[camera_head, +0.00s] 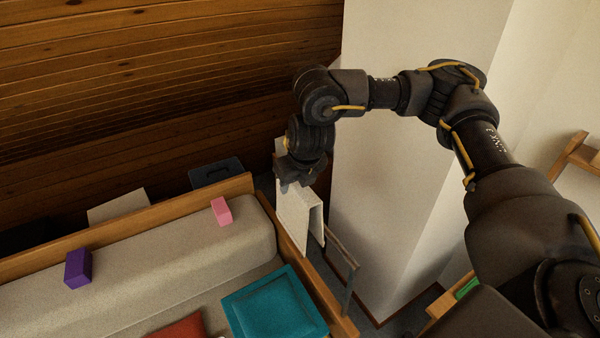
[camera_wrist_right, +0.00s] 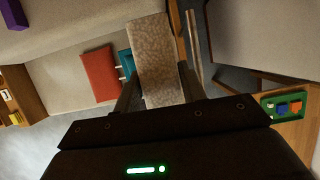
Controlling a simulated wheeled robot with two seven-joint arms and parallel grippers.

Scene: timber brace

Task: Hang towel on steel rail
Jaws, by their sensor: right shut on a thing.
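A cream towel (camera_head: 291,212) hangs folded over, with two flaps, below my right gripper (camera_head: 297,178) in the head view. My right gripper is shut on it. In the wrist view the speckled towel (camera_wrist_right: 158,60) stretches away between the fingers. The steel rail (camera_head: 342,252) looks like a thin bar frame just right of and below the towel, at the end of the bench. The towel hides part of that area, and I cannot tell whether it touches the rail or hangs over it. My left gripper is in neither view.
A wooden-framed bench (camera_head: 150,262) holds a teal cushion (camera_head: 274,304), a red cushion (camera_head: 180,328), a purple block (camera_head: 78,268) and a pink block (camera_head: 222,211). A white pillar (camera_head: 400,200) stands close right of the towel. A green tray (camera_wrist_right: 285,106) with coloured blocks shows in the wrist view.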

